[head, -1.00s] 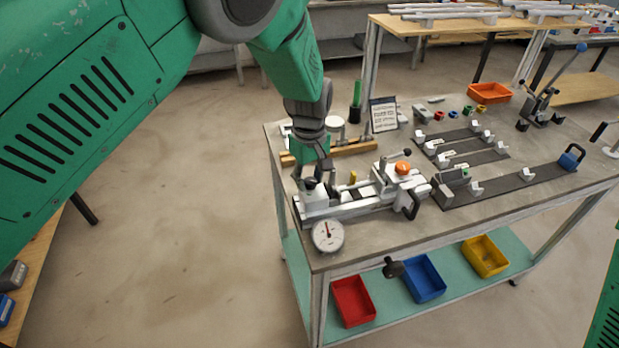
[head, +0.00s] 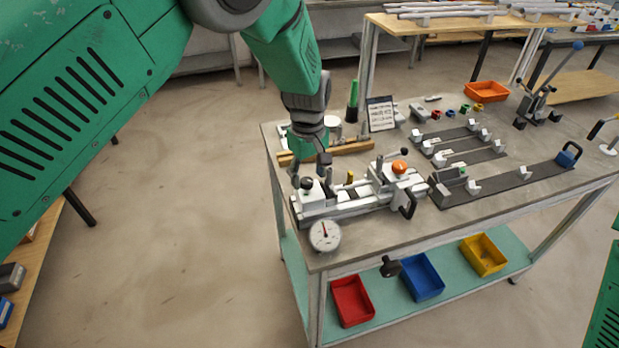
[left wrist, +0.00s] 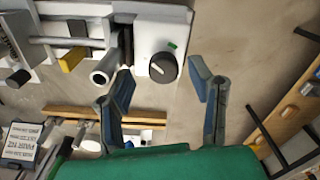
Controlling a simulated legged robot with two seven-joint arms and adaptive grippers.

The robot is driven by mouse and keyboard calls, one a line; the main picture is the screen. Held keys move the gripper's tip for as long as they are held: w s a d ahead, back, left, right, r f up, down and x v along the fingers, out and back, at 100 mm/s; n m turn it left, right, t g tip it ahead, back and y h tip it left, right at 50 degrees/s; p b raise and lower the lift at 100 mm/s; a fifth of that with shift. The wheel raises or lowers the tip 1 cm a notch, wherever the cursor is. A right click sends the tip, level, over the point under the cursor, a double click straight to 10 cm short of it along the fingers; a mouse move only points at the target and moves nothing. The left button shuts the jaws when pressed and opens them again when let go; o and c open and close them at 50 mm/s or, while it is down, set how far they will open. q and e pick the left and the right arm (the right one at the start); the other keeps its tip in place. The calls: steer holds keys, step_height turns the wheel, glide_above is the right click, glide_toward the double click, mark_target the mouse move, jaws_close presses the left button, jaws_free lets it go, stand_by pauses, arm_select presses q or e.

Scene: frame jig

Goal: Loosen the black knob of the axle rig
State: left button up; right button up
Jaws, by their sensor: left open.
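The axle rig (head: 345,205) is a light grey metal fixture along the near left part of the workbench. Its black knob (head: 306,183) sits on a white block at the rig's left end. In the left wrist view the knob (left wrist: 163,68) is round with a pale pointer mark, and a small green mark lies beside it. My left gripper (head: 310,170) is open just over the knob. In the left wrist view the open fingers (left wrist: 160,78) appear on either side of the knob, with visible gaps and no contact. My right gripper is not seen.
A dial gauge (head: 324,235) stands at the rig's front left. An orange knob (head: 399,167) and a black handle are at its right end. A wooden bar (head: 345,149), a green-topped bottle (head: 352,105) and a sign (head: 381,114) are behind. Coloured bins sit on the lower shelf.

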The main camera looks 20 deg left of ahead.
mark_target(309, 179)
arm_select(q)
step_height(309, 179, up, 10)
steer(key=shift+r, duration=0.2)
steer(key=shift+w, duration=0.1)
